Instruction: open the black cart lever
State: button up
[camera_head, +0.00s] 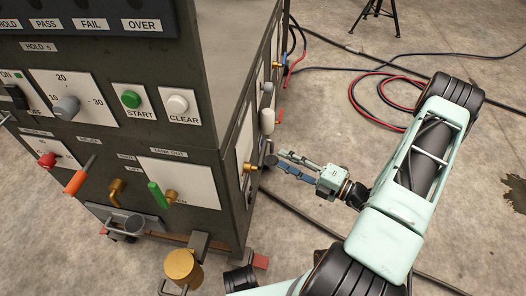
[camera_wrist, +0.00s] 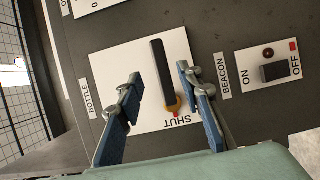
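The black lever (camera_wrist: 160,72) is a straight bar on a white plate (camera_wrist: 112,75) marked SHUT, with a brass pivot (camera_wrist: 173,105) at its lower end in the wrist view. It points away from the SHUT label. My gripper (camera_wrist: 160,82) is open, with one blue finger on each side of the bar and visible gaps to it. In the head view my gripper (camera_head: 276,158) is at the side face of the dark cart (camera_head: 225,130), close to a brass fitting (camera_head: 248,167). The lever's bar is hard to make out there.
A BEACON switch (camera_wrist: 274,71) is right of the plate in the wrist view. Other controls stick out of the cart, including a green lever (camera_head: 157,195) and an orange one (camera_head: 76,181). Hoses (camera_head: 380,95) lie on the floor behind my arm; open floor surrounds them.

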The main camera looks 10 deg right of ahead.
aim_at(263, 150)
jog(key=b+x, duration=0.1)
jog(key=x, duration=0.7)
jog(key=shift+w+a+f, duration=0.1)
jog(key=shift+w+a, duration=0.05)
jog(key=shift+a, duration=0.1)
grip_shut()
